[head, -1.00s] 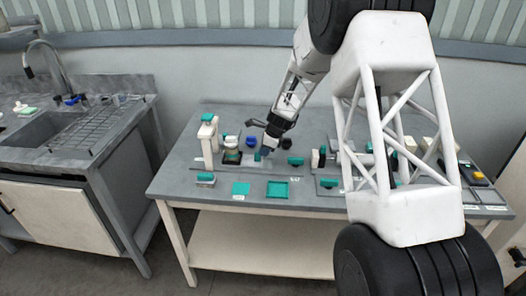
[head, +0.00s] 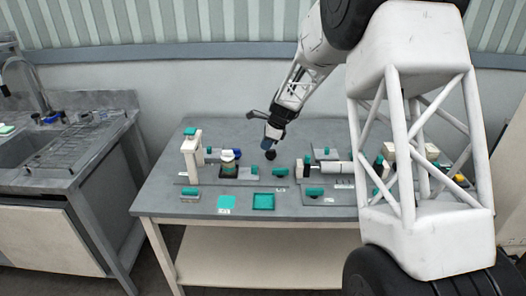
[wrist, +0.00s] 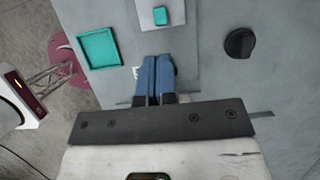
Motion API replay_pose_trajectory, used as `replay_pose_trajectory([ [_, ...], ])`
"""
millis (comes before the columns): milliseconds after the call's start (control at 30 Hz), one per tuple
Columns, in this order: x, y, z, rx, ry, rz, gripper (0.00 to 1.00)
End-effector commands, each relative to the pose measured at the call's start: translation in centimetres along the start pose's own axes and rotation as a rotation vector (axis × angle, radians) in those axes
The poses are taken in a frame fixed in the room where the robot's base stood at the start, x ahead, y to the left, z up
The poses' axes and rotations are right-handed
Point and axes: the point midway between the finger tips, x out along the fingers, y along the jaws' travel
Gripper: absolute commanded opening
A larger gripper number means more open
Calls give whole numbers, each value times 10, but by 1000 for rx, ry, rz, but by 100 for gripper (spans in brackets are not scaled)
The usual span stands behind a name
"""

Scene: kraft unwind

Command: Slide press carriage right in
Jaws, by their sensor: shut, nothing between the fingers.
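The press (head: 192,158) is a pale post with a teal top at the left of the table in the head view. A dark carriage (head: 229,172) with a small stack on it sits on the base just right of the post. A teal handle block (head: 255,171) stands to its right. My gripper (head: 270,145) is above the table, right of and behind the carriage, apart from it. In the wrist view its blue fingers (wrist: 155,80) are together with nothing between them. The press does not show clearly in the wrist view.
A teal square tray (head: 264,201) and a flat teal square (head: 229,203) lie near the front edge. A dark round knob (head: 270,154) is just below my gripper in the head view. Another fixture (head: 335,168) stands to the right. The sink counter (head: 100,125) is left.

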Motion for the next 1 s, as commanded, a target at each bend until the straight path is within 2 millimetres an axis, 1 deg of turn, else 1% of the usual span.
replay_pose_trajectory([
  [100,-4,0,0,0,0,0,0],
  [367,-4,0,0,0,0,0,0],
  [400,-4,0,0,0,0,0,3],
  [467,-2,0,0,0,-1,1,12],
  [500,2,0,1,0,-2,2,18],
  [567,13,0,2,1,-4,4,28],
  [600,22,0,3,1,-7,5,34],
  [700,39,-1,5,-1,-11,3,47],
  [767,42,-1,6,-1,-12,2,47],
  [1000,43,-1,5,0,-12,1,47],
])
